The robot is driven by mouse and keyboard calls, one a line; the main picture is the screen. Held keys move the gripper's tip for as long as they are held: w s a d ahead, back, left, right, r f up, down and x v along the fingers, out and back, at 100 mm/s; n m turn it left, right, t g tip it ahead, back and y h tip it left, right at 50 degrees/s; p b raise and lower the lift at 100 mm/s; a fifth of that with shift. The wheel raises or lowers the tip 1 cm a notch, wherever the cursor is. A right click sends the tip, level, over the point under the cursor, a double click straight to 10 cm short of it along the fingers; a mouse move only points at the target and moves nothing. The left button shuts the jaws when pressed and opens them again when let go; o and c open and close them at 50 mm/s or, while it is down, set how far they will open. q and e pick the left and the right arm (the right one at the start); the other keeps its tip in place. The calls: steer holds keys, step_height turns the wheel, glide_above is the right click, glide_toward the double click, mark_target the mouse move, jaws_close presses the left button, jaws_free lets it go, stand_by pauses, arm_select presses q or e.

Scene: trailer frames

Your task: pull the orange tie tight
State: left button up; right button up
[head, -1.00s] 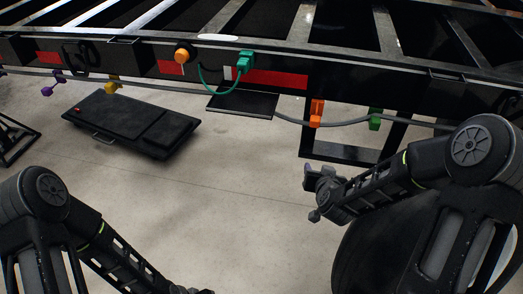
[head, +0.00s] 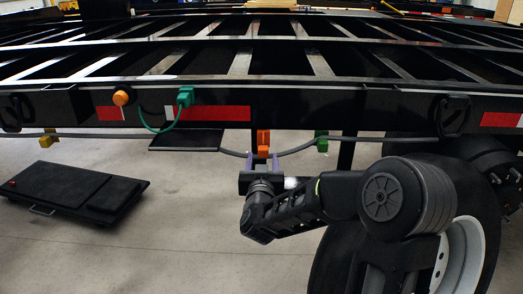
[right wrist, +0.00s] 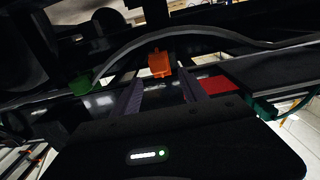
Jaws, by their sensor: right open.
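The orange tie (head: 264,138) hangs under the trailer's side rail on a grey cable (head: 295,150), which sags on both sides of it. In the right wrist view the orange tie (right wrist: 159,64) shows just past the fingertips, roughly between them. My right gripper (head: 263,159) is open right below the tie, its two purplish fingers pointing up at it. The fingers also show in the right wrist view (right wrist: 161,84), apart with nothing between them. I cannot tell whether they touch the tie. My left gripper is out of view.
A green tie (head: 321,142) is on the cable to the right, a yellow one (head: 47,138) far left. The trailer rail (head: 300,106) runs above, with a green connector (head: 185,97) and an orange round part (head: 121,98). A wheel (head: 480,225) stands right; a black creeper (head: 60,190) lies left.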

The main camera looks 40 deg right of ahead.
mark_target(263, 151)
steer(key=b+x, duration=0.1)
steer(key=x, duration=0.5)
steer(key=shift+w+d, duration=0.25)
steer(key=shift+w, duration=0.05)
steer(key=shift+c, duration=0.3)
jaws_close()
stand_by(0.8)
